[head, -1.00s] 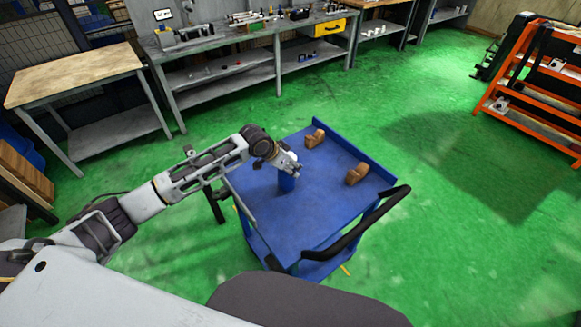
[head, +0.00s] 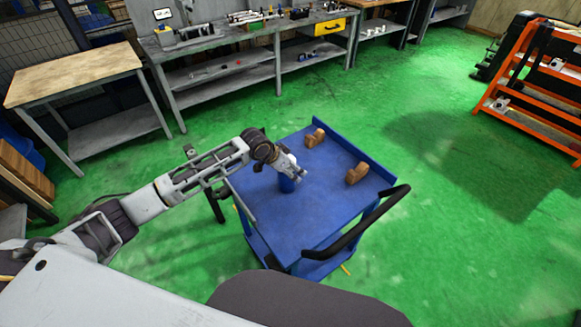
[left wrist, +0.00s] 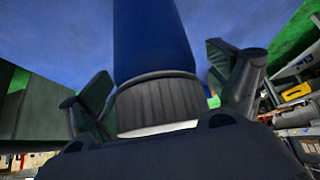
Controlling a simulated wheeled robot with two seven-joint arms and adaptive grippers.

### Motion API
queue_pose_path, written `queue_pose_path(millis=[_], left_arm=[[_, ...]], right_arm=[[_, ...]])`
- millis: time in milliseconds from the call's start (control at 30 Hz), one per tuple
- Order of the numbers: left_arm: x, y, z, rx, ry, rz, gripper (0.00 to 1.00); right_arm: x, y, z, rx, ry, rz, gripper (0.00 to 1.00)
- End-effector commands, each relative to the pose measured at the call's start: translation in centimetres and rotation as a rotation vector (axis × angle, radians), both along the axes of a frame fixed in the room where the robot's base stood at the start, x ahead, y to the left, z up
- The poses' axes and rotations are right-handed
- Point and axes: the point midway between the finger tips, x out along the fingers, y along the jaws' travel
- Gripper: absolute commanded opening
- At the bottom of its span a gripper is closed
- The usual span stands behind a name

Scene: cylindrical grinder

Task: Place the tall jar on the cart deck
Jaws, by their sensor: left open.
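The tall jar (head: 287,184) is blue and stands upright on the blue cart deck (head: 310,220). In the left wrist view the jar (left wrist: 152,45) fills the middle, with a ribbed grey band and a pale end near the gripper. My left gripper (head: 299,174) is at the jar, at the deck's left part. In the left wrist view the left gripper's fingers (left wrist: 165,92) are open, one on each side of the jar, with a gap visible at each side. My right gripper is not in view.
The cart's black handle (head: 365,222) is at the near right. A workbench (head: 220,50), a wood-topped table (head: 75,75) and an orange rack (head: 530,80) stand beyond. Green floor lies free around.

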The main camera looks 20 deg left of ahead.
Motion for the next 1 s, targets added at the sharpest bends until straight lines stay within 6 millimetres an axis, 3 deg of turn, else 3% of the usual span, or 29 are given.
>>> queue_pose_path(millis=[467, 1000], left_arm=[[-0.6, 0.5, 1.3, 0.0, -0.001, 0.001, 0.89], [-3.5, 2.8, 6.6, 0.001, -0.001, 0.001, 0.89]], right_arm=[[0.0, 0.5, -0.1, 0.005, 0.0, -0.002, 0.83], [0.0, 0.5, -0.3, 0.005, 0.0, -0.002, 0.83]])
